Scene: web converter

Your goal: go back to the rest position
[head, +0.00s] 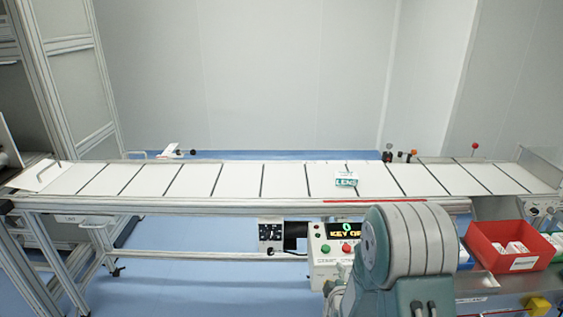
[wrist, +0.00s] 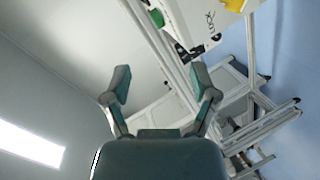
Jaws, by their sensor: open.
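My gripper (wrist: 162,84) shows in the wrist view with its two fingers spread apart. It is open, and nothing is between the fingers. Behind it are a pale wall and metal framing, tilted in the picture. In the head view a large part of my own arm (head: 408,245) stands in the lower right, in front of the conveyor. My gripper itself does not show in the head view.
A conveyor (head: 240,181) with white panels crosses the head view. A small green-and-white packet (head: 345,179) lies on it. A control box (head: 330,248) sits below. A red bin (head: 490,240) with white boxes stands at right. Blue floor (head: 180,270) is open at lower left.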

